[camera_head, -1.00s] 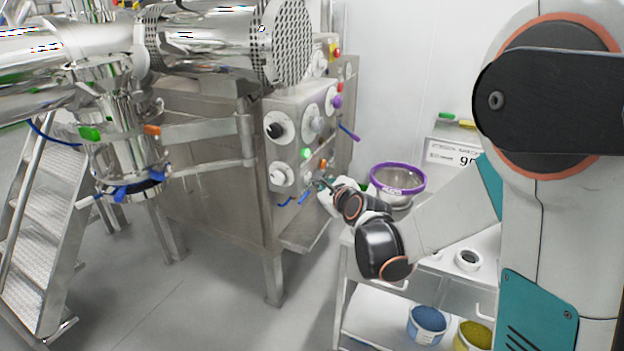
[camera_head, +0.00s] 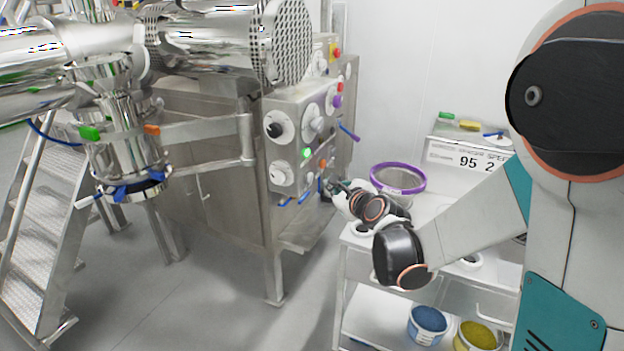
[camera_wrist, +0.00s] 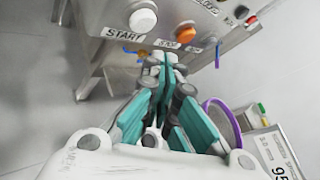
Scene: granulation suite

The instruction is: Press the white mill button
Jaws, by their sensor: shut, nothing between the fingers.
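In the head view my gripper (camera_head: 328,183) is by the lower right of the panel (camera_head: 297,110), below the orange button (camera_head: 323,163).
A round white knob (camera_head: 282,175) and a lit green button (camera_head: 306,153) are on the panel. Blue-handled levers (camera_head: 303,197) stick out below. A purple-rimmed bowl (camera_head: 399,178) stands on the cart (camera_head: 352,238), close to my wrist.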

